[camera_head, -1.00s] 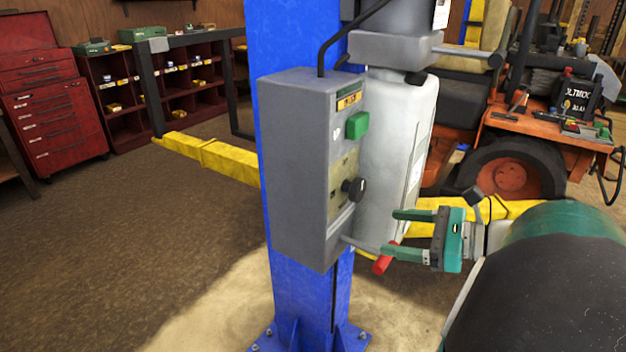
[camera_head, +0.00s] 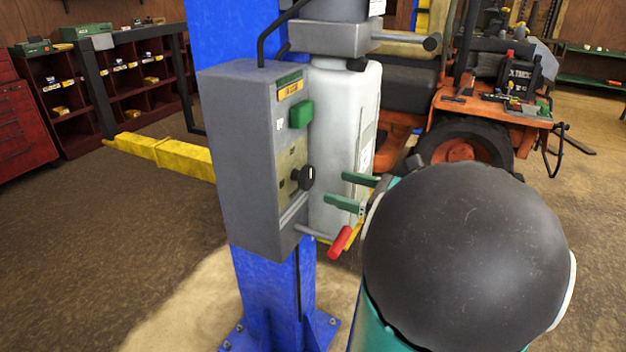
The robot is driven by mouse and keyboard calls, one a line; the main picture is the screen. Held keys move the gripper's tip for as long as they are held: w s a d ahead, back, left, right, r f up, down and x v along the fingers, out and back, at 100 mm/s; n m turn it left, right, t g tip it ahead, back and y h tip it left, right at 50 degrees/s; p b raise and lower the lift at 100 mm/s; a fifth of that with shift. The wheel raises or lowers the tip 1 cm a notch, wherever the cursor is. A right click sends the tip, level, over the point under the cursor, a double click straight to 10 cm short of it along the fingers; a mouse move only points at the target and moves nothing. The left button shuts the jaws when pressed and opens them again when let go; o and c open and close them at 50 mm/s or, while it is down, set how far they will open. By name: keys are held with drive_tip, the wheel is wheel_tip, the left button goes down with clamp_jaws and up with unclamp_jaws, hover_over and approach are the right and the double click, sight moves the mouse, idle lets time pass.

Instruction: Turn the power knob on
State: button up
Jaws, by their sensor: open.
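The black power knob (camera_head: 303,178) sits on the beige plate low on the front of the grey control box (camera_head: 240,165). A green button (camera_head: 301,114) is above it. My gripper (camera_head: 344,191) is to the right of the knob, apart from it. Its two green fingers are open and point left toward the box face, with nothing between them. My dark round arm link hides the gripper's base. A red-handled lever (camera_head: 341,241) sticks out below the fingers.
The box is mounted on a blue lift post (camera_head: 275,290). A white cylinder (camera_head: 343,100) stands behind the fingers. A yellow lift arm (camera_head: 165,155) reaches left. An orange mower (camera_head: 455,150) is behind at right. The floor at left is clear.

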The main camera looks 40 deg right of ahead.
sight(310, 179)
drive_tip(key=x, duration=0.7)
drive_tip(key=shift+w+a, duration=0.1)
drive_tip(key=shift+w, duration=0.05)
drive_tip(key=c, duration=1)
